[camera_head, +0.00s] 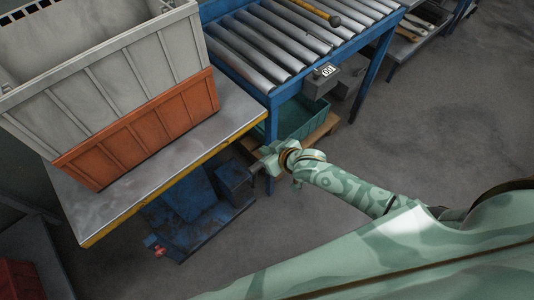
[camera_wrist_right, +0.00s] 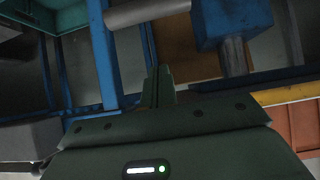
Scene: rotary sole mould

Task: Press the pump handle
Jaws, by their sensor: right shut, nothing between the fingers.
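My right gripper (camera_head: 262,168) is shut and empty. It reaches in from the right, between the steel-topped table and the roller conveyor. In the right wrist view, its closed fingers (camera_wrist_right: 157,88) point at a grey round bar (camera_wrist_right: 148,12) just beyond the tips. This bar may be the pump handle; I cannot tell whether the fingers touch it. A blue block (camera_wrist_right: 230,22) with a grey rod stands beside it. In the head view, a blue box (camera_head: 232,180) and a blue lift base (camera_head: 187,215) sit under the table. My left gripper is out of view.
The yellow-edged table (camera_head: 225,120) carries an orange crate (camera_head: 140,130) with a grey crate (camera_head: 120,70) on top. The blue-framed roller conveyor (camera_head: 235,70) has a small counter box (camera_head: 322,80). A green bin (camera_head: 300,118) sits beneath. The floor at right is clear.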

